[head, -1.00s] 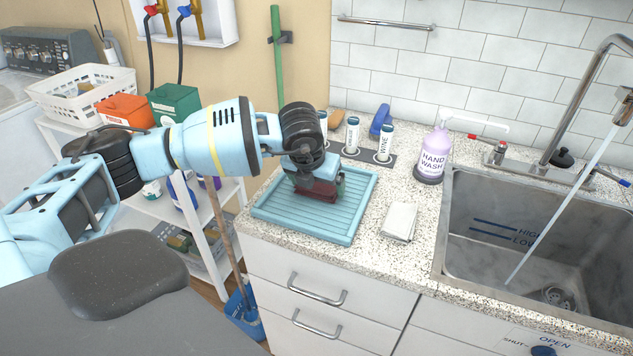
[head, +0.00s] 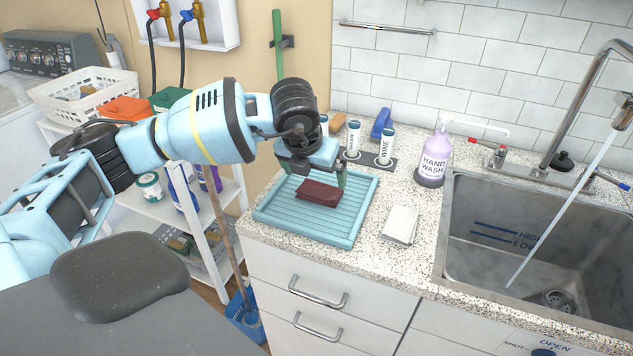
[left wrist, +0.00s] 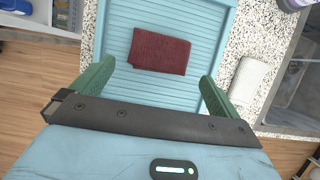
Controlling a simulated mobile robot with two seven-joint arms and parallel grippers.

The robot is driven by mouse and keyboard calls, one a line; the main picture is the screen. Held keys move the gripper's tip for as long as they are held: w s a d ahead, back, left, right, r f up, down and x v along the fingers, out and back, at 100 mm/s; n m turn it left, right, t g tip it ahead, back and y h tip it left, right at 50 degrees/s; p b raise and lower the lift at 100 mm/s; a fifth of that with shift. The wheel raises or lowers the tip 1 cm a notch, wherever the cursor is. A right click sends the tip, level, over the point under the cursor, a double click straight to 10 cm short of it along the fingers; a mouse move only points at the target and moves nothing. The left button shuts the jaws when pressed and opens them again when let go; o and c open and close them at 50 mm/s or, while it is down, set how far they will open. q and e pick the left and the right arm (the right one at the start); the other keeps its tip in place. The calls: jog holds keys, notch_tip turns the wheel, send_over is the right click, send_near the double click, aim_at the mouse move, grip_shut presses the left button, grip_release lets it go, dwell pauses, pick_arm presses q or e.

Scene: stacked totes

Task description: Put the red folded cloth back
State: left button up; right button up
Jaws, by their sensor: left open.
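The red folded cloth (head: 319,193) lies flat on the light blue ribbed tray (head: 300,226) on the counter. In the left wrist view the cloth (left wrist: 158,51) lies ahead of the fingertips, on the tray's ribs, with nothing touching it. My left gripper (head: 315,175) is open and empty, just behind and above the cloth in the head view. Its two green fingers (left wrist: 157,82) stand wide apart in the left wrist view. My right gripper is not in view.
A white folded cloth (head: 400,224) lies right of the tray. The hand wash bottle (head: 434,158) and labelled holders (head: 385,147) stand behind. The sink (head: 530,230) with running water is at right. A white shelf cart (head: 150,205) with bins stands left.

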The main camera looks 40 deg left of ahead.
pick_arm(q)
jog(key=v, duration=0.5)
jog(key=shift+s+r, duration=0.15)
jog(key=shift+r, duration=0.2)
dwell(1.1)
